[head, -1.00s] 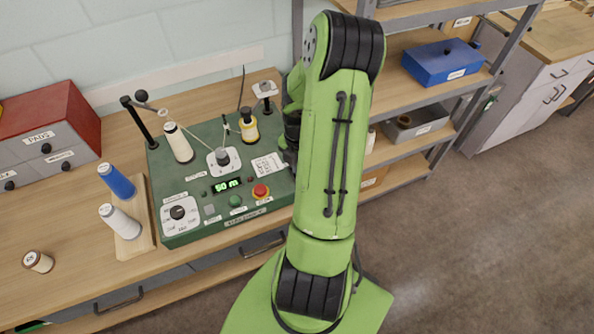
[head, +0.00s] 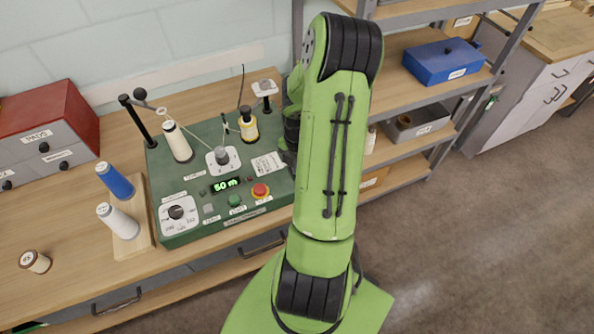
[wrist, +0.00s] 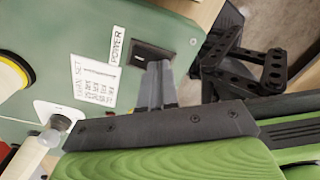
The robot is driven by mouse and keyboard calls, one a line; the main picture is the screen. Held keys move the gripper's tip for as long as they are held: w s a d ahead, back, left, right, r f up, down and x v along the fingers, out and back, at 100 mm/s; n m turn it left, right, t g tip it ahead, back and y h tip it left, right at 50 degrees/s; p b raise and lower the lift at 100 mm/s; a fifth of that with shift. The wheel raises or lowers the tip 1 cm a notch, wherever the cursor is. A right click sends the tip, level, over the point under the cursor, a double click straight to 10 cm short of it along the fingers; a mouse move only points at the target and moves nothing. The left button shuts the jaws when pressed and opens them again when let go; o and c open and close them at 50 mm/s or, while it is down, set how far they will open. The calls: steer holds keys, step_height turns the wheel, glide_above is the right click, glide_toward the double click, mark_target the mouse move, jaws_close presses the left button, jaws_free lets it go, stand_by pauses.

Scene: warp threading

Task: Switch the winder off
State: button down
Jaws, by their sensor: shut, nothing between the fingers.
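The winder (head: 180,225) is a green panel box on the bench, with a dial, a lit green display reading 50 m (head: 226,185), a green button and a red button (head: 260,191). In the wrist view, a black power switch (wrist: 152,56) sits in the green panel beside a POWER label (wrist: 117,46). My gripper (wrist: 159,68) is shut and empty, its fingertips at the lower right edge of the switch. I cannot tell whether they touch it. The fingertips cover part of the switch. In the head view my arm hides the switch and the fingertips.
Thread spools stand on the winder, including a yellow one (head: 248,126), with a guide arm (head: 140,115) at its back left. Blue (head: 115,181) and white (head: 118,221) spools are on a board to the left. A shelf rack (head: 440,95) stands right of my arm.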

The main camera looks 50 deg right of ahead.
steer(key=shift+f, duration=0.4)
steer(key=shift+r, duration=0.15)
step_height(320, 180, up, 7)
steer(key=p, duration=0.5)
stand_by(0.4)
